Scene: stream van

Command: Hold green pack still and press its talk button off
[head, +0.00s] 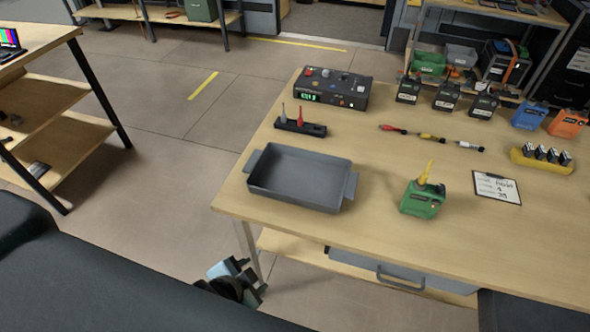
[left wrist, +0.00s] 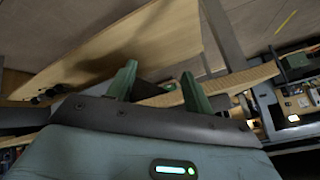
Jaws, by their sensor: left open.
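The green pack (head: 421,201) stands upright on the wooden table (head: 380,220), near its front edge, with a yellow antenna on top. Its talk button is too small to make out. My left gripper (head: 238,279) is low, off the table's front left corner and well apart from the pack. In the left wrist view the two green fingers of the left gripper (left wrist: 160,88) stand apart with nothing between them. The pack cannot be made out in that view. My right gripper is not in view.
A grey tray (head: 300,178) lies left of the pack, a clipboard (head: 497,187) right of it. Behind are a control box (head: 333,88), a black holder (head: 300,127), cables (head: 432,137), and black, blue (head: 529,115) and orange (head: 567,123) packs. Table around the green pack is clear.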

